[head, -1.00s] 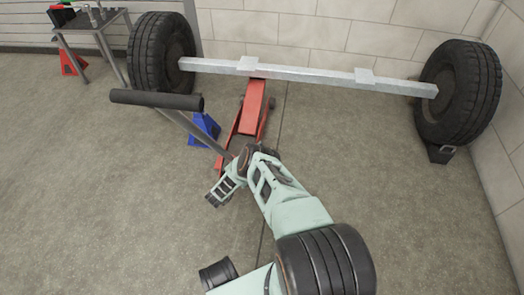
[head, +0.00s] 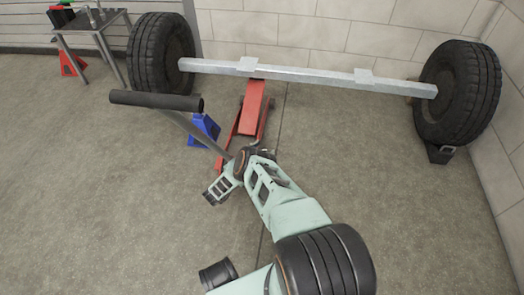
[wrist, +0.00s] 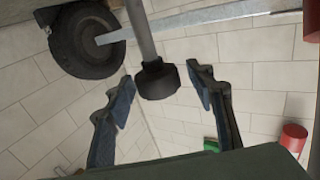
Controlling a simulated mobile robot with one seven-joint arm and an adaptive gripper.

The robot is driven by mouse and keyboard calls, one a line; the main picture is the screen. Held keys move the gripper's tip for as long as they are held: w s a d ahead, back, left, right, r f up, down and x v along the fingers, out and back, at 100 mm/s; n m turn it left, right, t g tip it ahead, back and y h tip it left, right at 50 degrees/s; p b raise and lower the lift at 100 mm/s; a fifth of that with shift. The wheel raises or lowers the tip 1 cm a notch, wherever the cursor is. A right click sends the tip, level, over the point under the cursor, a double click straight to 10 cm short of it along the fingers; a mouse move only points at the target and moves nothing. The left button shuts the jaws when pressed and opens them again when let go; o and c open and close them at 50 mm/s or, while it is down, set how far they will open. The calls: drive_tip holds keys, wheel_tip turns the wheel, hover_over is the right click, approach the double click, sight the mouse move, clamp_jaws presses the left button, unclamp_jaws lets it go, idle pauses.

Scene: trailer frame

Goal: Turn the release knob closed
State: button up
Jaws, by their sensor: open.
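In the wrist view, a dark knob-like end (wrist: 159,82) sits on a grey rod (wrist: 141,30); I take it for the release knob. My gripper (wrist: 161,73) is open, one finger on each side of the dark end, with gaps showing on both sides. In the head view, the red floor jack (head: 253,108) stands under the axle, and its grey handle (head: 193,130) slants up to a black crossbar grip (head: 156,100). My wrist is beside the handle's lower part and hides the fingers and the knob there.
The grey axle (head: 310,74) spans two black tyres (head: 160,55) (head: 458,92) by the wall. A blue stand (head: 204,130) is left of the jack. A metal table (head: 90,25) and a red stand (head: 72,64) are at far left. The left floor is clear.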

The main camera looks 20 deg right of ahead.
drive_tip(key=shift+a, duration=0.15)
drive_tip(key=v, duration=1.2)
